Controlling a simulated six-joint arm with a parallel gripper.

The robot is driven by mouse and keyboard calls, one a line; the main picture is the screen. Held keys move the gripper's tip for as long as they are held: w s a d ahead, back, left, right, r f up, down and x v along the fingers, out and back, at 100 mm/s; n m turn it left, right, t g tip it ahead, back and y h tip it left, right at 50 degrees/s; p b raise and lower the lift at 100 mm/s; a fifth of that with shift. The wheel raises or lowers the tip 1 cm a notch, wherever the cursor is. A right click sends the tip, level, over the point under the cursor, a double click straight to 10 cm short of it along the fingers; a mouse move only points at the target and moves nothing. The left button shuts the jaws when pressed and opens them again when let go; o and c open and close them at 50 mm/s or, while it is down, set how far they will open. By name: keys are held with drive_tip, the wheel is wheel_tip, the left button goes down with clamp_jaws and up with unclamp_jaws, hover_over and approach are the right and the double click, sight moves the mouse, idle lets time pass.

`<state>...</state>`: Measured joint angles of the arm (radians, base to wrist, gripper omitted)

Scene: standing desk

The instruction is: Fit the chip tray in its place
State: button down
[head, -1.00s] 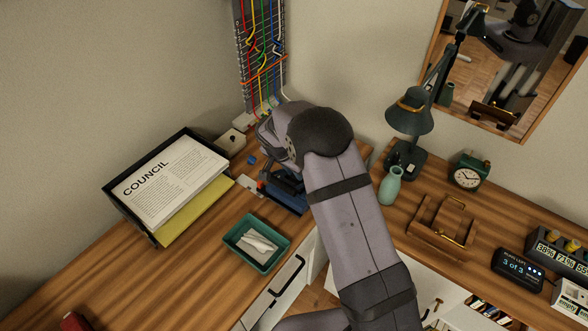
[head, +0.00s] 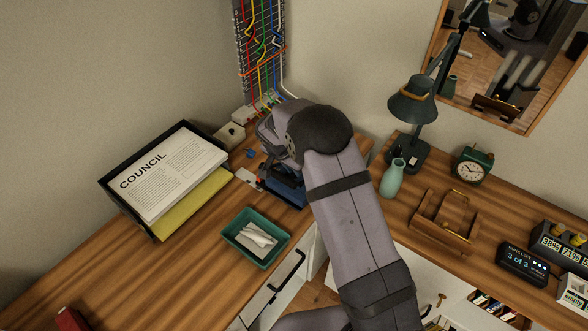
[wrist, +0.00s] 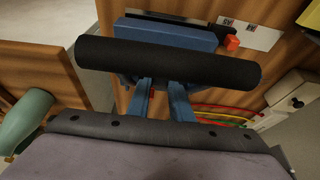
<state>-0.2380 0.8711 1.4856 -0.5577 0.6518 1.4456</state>
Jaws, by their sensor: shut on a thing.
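A dark blue desk device with black parts (head: 287,194), which looks like a hole punch, stands on the desk by the back corner. In the wrist view, a thick black bar (wrist: 168,62) on two blue legs fills the middle, with a blue block (wrist: 168,32) beyond it. My gripper (head: 272,150) is down at this device, largely hidden behind my own arm. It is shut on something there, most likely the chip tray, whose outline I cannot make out. Whether the tray is seated is hidden.
A white card with a red piece (head: 250,178) lies beside the device. A paper tray (head: 124,206) stands left, and a green tray (head: 233,243) in front. A vase (head: 392,180), lamp (head: 403,151) and wooden caddy (head: 442,231) stand right. Cables hang behind. The desk's front left is mostly clear.

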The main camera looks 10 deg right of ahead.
drive_tip(key=c, duration=1.5)
unclamp_jaws()
drive_tip(key=shift+a+r, duration=0.15)
drive_tip(key=shift+r, duration=0.3)
drive_tip(key=b+v, duration=0.2)
drive_tip(key=v, duration=0.4)
drive_tip(key=shift+s+r, duration=0.2)
